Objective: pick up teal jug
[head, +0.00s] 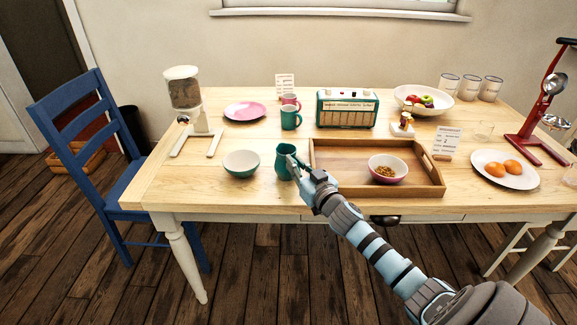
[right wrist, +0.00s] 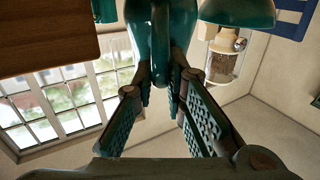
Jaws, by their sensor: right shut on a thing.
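The teal jug (head: 284,162) stands near the front edge of the wooden table (head: 160,186), between a bowl and the tray. My right gripper (head: 293,162) reaches it from the front right and is shut on it. In the right wrist view the jug (right wrist: 162,40) sits between the two fingers (right wrist: 163,82), which press on a narrow part of it from both sides. Whether the jug's base touches the table is hard to tell. My left gripper is in neither view.
A teal-and-white bowl (head: 241,164) is left of the jug. A wooden tray (head: 335,184) with a pink bowl (head: 388,170) of food is close on its right. A teal mug (head: 290,118), a pink mug (head: 291,100) and a radio (head: 346,108) stand behind. A dispenser (head: 184,90) is at the left.

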